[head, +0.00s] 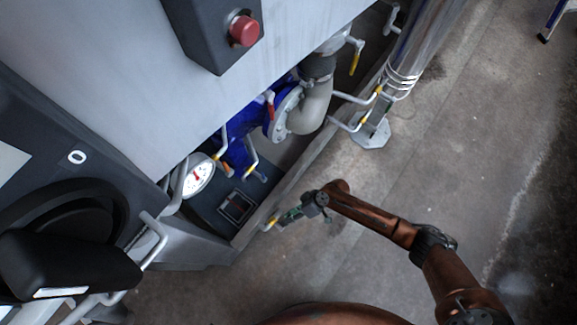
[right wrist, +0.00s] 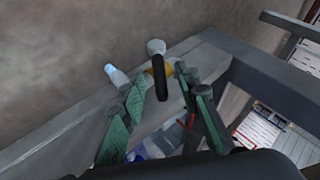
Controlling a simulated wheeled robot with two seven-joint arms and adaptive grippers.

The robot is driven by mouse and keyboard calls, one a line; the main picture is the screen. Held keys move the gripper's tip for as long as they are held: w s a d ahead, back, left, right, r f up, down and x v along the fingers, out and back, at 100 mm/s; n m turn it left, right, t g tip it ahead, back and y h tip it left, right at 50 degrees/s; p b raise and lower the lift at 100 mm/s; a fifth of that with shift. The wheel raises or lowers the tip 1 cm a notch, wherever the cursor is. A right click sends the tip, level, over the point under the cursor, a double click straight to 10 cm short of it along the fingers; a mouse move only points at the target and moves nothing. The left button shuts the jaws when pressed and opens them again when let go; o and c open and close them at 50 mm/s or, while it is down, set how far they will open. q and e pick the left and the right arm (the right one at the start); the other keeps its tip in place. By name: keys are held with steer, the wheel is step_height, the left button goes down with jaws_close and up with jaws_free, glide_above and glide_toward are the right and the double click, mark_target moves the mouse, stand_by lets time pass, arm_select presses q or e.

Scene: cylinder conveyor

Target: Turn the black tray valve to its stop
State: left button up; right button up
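A valve with a black lever (right wrist: 160,78) shows in the right wrist view, beside a yellow part and a pale round end. My right gripper (right wrist: 168,98) is open, with its two green fingers apart and the black lever between or just beyond their tips. I cannot tell whether they touch it. In the head view my right gripper (head: 284,216) is at the outer edge of the machine's low frame, by a small yellow piece (head: 271,224). The black lever cannot be made out there. My left gripper is not in view.
A pressure gauge (head: 198,178), blue valve body (head: 236,146) and grey pipe elbow (head: 311,108) sit inside the frame. Pipes with yellow ends stick out towards a metal post (head: 372,133). A red button (head: 244,31) is on the panel above.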

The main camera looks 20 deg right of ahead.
steer(key=shift+r, duration=0.1)
steer(key=v, duration=1.2)
